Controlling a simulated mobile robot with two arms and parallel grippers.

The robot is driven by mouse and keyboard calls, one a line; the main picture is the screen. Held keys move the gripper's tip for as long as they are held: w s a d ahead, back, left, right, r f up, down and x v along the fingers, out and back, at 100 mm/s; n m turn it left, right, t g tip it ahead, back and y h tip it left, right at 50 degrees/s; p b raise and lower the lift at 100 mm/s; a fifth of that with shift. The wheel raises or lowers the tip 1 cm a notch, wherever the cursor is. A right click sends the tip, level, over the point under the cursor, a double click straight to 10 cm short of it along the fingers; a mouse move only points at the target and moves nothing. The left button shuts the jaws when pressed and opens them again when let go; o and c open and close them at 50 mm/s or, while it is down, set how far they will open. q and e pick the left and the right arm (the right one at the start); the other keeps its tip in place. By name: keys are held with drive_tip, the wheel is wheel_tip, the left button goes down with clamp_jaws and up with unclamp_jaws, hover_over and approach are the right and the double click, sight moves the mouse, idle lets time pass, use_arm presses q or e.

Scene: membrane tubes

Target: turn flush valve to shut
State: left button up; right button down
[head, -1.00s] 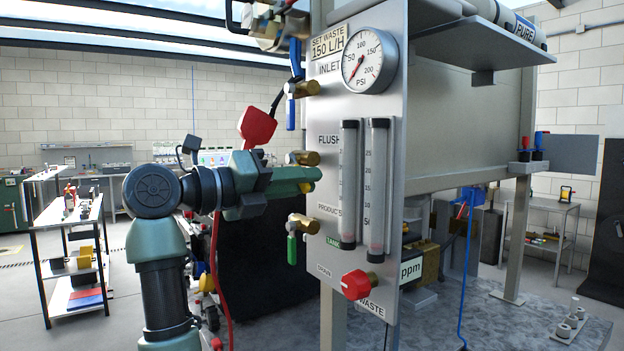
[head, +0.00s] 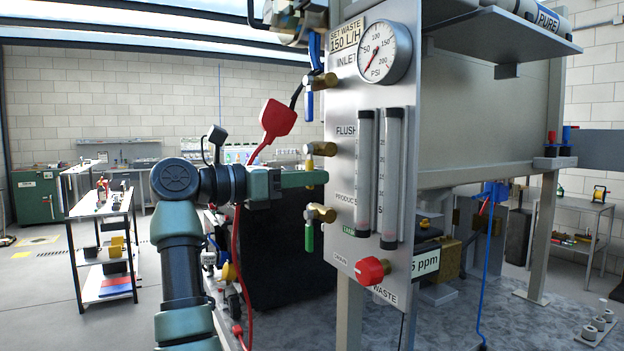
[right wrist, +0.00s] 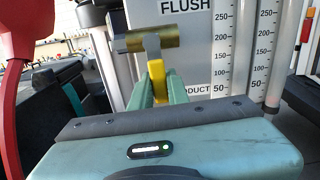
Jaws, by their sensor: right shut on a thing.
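The flush valve has a brass body (head: 322,149) sticking out from the panel beside the FLUSH label. Its yellow handle (head: 309,163) hangs down from the body, across the body's line. In the right wrist view the yellow handle (right wrist: 157,75) sits between the two green fingers, below the brass body (right wrist: 150,42). My right gripper (head: 318,179) comes in from the left and is shut on this handle; the fingers hide the handle's lower end. My left gripper is not in view.
Above is the inlet valve with a blue handle (head: 309,105); below is the product valve with a green handle (head: 309,236). A red tag-like piece (head: 277,119) hangs close left of the flush valve. Two flow tubes (head: 391,180) and a red knob (head: 371,270) are on the panel.

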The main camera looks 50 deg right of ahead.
drive_tip(key=shift+w+f+m, duration=0.1)
drive_tip(key=shift+w+m, duration=0.05)
drive_tip(key=shift+m, duration=0.15)
idle(0.4)
drive_tip(key=c, duration=1.4)
unclamp_jaws()
drive_tip(key=shift+o, duration=0.2)
drive_tip(key=v, duration=0.8)
drive_tip(key=shift+b, duration=0.4)
drive_tip(key=shift+d, duration=0.1)
